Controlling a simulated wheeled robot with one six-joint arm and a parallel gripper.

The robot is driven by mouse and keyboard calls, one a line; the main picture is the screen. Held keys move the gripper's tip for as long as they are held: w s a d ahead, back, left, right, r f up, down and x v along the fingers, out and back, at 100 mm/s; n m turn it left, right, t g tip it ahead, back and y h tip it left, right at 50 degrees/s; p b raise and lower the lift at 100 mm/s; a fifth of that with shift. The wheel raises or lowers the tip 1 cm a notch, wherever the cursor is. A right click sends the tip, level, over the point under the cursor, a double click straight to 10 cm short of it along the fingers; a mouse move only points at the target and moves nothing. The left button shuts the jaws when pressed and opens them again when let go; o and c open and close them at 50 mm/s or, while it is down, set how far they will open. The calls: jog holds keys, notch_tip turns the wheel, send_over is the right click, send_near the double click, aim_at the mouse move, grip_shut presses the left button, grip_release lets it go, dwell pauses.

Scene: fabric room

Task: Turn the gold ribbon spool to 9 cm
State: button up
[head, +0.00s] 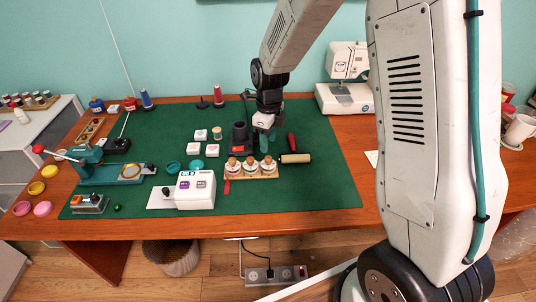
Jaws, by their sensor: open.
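A wooden stand (250,177) on the green mat holds three upright pale pieces with tan tops: a left one (233,164), a middle one (250,164) and a right one (268,165). They are too small to tell whether one is the gold ribbon spool, and no centimetre scale can be read. My gripper (263,142) has teal fingers and points down behind the stand, apart from it. It is open, with nothing seen between the fingers.
A white device (195,190) stands left of the stand. A pale roller (295,158) lies right of it. A black holder (240,138) and a red-handled tool (291,143) are close to my gripper. A sewing machine (346,92) stands behind. The mat's right front (325,190) is clear.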

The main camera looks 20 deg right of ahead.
aim_at(268, 157)
notch_tip(268, 157, down, 6)
jog(key=shift+s+a+f, duration=0.1)
jog(key=shift+f, duration=0.05)
jog(key=shift+c, duration=0.3)
grip_shut()
